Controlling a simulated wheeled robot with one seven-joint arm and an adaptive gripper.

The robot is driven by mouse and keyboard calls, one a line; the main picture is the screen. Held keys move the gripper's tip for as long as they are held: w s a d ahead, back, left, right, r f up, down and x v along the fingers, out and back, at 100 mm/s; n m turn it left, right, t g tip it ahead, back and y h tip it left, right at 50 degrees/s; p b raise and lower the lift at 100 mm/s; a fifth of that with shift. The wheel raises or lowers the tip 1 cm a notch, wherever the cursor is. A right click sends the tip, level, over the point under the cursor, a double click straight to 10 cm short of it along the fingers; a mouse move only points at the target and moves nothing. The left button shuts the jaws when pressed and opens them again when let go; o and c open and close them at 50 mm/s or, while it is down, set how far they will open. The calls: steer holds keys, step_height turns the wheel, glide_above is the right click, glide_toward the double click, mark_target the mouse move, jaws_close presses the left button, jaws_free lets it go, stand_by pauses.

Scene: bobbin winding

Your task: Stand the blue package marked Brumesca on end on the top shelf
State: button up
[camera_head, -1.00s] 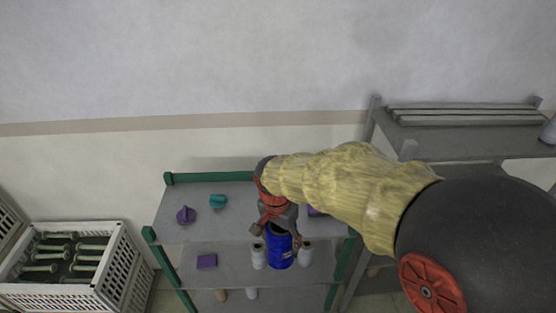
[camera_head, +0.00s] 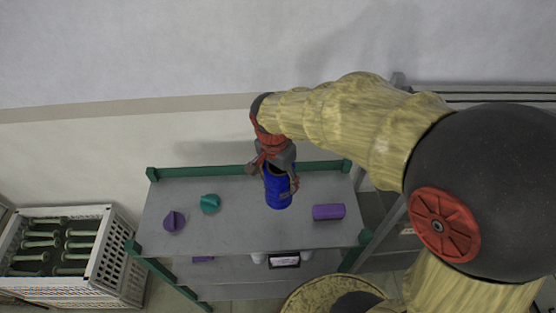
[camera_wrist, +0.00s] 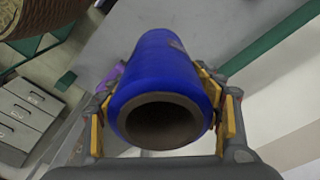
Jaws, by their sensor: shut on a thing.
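The blue package (camera_head: 278,192) is a blue cylinder with a hollow brown core. In the head view it is roughly upright over the middle of the top shelf (camera_head: 245,225). I cannot tell whether its lower end touches the shelf. My gripper (camera_head: 280,171) is shut on its upper part. In the wrist view the blue package (camera_wrist: 165,75) lies between the yellow-padded fingers of my gripper (camera_wrist: 165,105), its open end facing the camera. No marking is readable.
On the top shelf, a purple piece (camera_head: 173,221) and a teal piece (camera_head: 210,203) stand left, and a purple block (camera_head: 328,212) lies right. Free shelf surface lies between them. Green rails edge the shelf. A white crate (camera_head: 118,262) of green bobbins stands at left.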

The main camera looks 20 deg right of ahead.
step_height(320, 180, down, 7)
steer(key=b, duration=0.4)
steer(key=shift+r, duration=0.1)
stand_by(0.5)
steer(key=shift+a, duration=0.1)
steer(key=shift+b, duration=0.3)
stand_by(0.4)
step_height(320, 180, down, 5)
steer(key=b, duration=0.3)
steer(key=shift+b, duration=0.35)
steer(key=shift+r, duration=0.1)
